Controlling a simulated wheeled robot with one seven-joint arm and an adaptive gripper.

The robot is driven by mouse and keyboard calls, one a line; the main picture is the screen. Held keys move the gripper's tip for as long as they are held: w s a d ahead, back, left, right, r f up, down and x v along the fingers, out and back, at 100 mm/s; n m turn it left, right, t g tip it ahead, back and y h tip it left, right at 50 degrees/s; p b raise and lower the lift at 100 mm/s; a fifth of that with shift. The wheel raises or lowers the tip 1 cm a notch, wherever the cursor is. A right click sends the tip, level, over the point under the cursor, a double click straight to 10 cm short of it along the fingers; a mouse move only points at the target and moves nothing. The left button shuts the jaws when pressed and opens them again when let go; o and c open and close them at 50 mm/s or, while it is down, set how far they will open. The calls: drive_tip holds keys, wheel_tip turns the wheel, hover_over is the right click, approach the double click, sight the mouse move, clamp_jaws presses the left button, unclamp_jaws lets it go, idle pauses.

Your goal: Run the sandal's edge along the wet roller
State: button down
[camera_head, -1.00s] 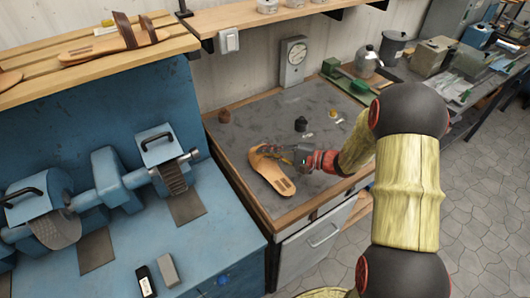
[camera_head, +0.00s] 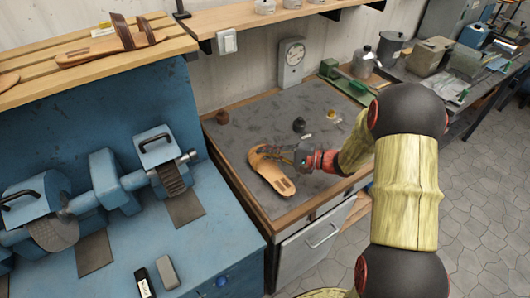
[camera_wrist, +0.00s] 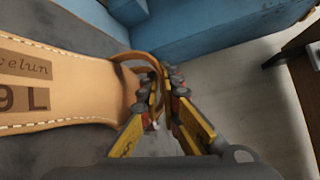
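A tan sandal (camera_head: 272,176) lies sole-up or flat on the grey bench top; its tan face with a stitched edge and stamped "9 L" also shows in the wrist view (camera_wrist: 60,90). My gripper (camera_head: 297,156) is at the sandal's right side. In the wrist view its fingers (camera_wrist: 168,98) are close together with the thin brown strap (camera_wrist: 133,58) between them. A green device (camera_head: 328,68) with a long green bed (camera_head: 345,82) stands at the bench's back right; whether it holds the wet roller is too small to tell.
A blue grinding machine (camera_head: 105,185) with rollers stands left of the bench. A dark knob-like item (camera_head: 299,125) and a brown pot (camera_head: 222,117) stand on the bench. The bench middle is mostly clear.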

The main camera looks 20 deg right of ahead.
sight(256, 149)
drive_tip(key=shift+w+a+f+b, duration=0.1)
drive_tip(key=shift+w+a+b, duration=0.25)
drive_tip(key=shift+w+a, duration=0.1)
idle(0.5)
drive_tip(key=shift+w+a, duration=0.2)
drive_tip(key=shift+a, duration=0.05)
drive_tip(key=shift+d, duration=0.15)
idle(0.6)
drive_tip(key=shift+w+a+b, duration=0.35)
drive_tip(key=shift+w+b, duration=0.1)
drive_tip(key=shift+w, duration=0.1)
idle(0.3)
drive_tip(key=shift+w+a, duration=0.1)
drive_tip(key=shift+w, duration=0.05)
idle(0.3)
drive_tip(key=shift+a+b, duration=0.2)
drive_tip(key=shift+b, duration=0.15)
drive_tip(key=shift+w+a+f, duration=0.1)
drive_tip(key=shift+w+a, duration=0.05)
drive_tip(key=shift+a, duration=0.05)
drive_tip(key=shift+d, duration=0.1)
